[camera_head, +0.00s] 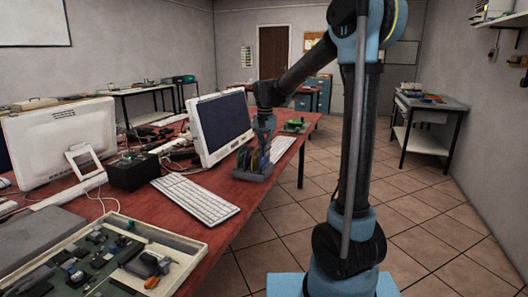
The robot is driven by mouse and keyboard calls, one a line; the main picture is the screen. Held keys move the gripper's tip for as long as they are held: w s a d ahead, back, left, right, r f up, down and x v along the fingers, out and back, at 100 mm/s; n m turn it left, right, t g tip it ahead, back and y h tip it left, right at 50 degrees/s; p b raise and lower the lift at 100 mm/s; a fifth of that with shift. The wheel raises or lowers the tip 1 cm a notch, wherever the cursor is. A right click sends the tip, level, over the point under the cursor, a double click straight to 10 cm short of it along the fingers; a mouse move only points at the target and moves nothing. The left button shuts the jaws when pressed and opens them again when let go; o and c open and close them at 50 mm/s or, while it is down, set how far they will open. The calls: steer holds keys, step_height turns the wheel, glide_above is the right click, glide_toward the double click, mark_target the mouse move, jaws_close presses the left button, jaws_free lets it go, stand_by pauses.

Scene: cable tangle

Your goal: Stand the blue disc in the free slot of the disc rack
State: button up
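The disc rack (254,176) is a small grey stand on the red table, beside the front of the right-hand monitor. Several discs stand upright in it, and yellow and green edges show. A dark bluish shape shows at its right side, but I cannot tell whether it is the blue disc. My gripper (265,137) points down directly above the rack's right part, very close to the discs. Its fingers are small and dark here, so I cannot tell whether they are open or hold anything. The free slot cannot be made out.
A white monitor (220,126) stands just left of the rack. A white keyboard (195,198) lies in front, and another (281,148) lies behind the rack. A black box (133,172) and cables are further left. A parts tray (112,262) fills the near table corner.

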steer(key=o, duration=0.5)
steer(key=shift+r, duration=0.1)
step_height(320, 180, up, 12)
steer(key=shift+f, duration=0.15)
stand_by(0.3)
steer(key=shift+d, duration=0.15)
